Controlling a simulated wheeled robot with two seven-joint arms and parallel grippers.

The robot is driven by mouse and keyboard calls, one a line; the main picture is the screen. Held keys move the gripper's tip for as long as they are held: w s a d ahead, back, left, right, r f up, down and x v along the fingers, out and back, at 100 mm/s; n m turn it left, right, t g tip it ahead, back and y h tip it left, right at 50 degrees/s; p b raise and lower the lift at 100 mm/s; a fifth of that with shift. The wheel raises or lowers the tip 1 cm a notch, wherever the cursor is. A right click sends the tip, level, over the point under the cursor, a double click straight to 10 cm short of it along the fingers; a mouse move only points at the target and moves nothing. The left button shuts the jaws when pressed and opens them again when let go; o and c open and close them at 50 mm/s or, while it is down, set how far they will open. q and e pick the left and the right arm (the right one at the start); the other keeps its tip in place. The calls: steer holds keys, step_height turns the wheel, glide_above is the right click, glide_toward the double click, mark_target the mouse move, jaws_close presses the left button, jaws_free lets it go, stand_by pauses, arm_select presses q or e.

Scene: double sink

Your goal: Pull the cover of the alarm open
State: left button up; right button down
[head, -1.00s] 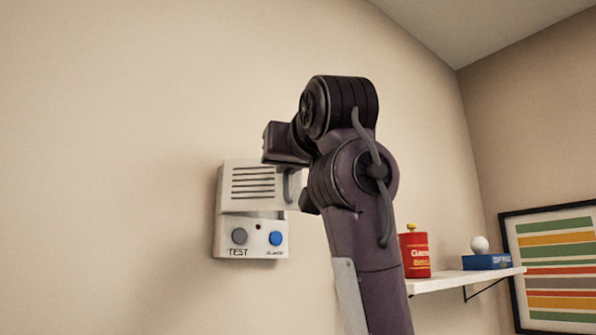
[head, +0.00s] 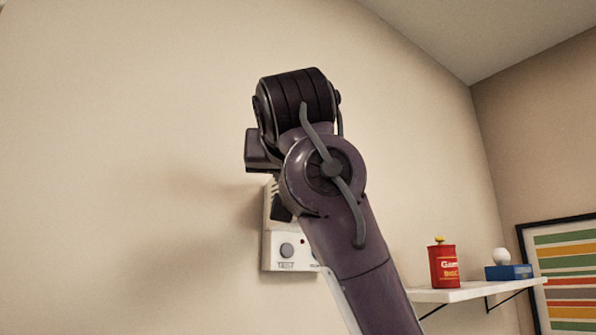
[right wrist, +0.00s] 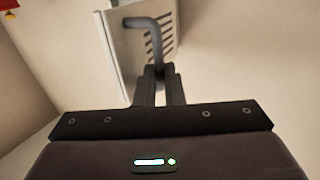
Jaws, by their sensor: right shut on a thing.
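The white alarm (head: 272,252) is fixed to the wall, with a grey TEST button and a small red light on its lower face; its right part is behind my right arm. Only a sliver of its slatted cover (head: 269,200) shows above, so how far it stands open cannot be told there. In the right wrist view the white slatted cover (right wrist: 128,50) carries a grey bent handle (right wrist: 146,23). My right gripper (right wrist: 160,78) is shut on the lower end of this handle. My left gripper is not in view.
A white shelf (head: 470,292) on the right wall side holds a red can (head: 444,268) and a blue box (head: 509,272) with a white ball. A striped framed picture (head: 565,265) hangs further right. The wall left of the alarm is bare.

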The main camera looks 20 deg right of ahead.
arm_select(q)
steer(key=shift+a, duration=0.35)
arm_select(e)
steer(key=shift+w+a+r+m+h, duration=0.15)
steer(key=shift+a+r+m+h, duration=0.1)
steer(key=shift+a+m+h, duration=0.4)
steer(key=c, duration=1.8)
jaws_free()
steer(key=shift+o, duration=1.3)
steer(key=shift+w+f, duration=0.1)
steer(key=shift+w, duration=0.15)
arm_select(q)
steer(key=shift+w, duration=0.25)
arm_select(e)
steer(key=shift+w+d+f, duration=0.1)
steer(key=shift+w+f, duration=0.05)
steer(key=shift+w, duration=0.05)
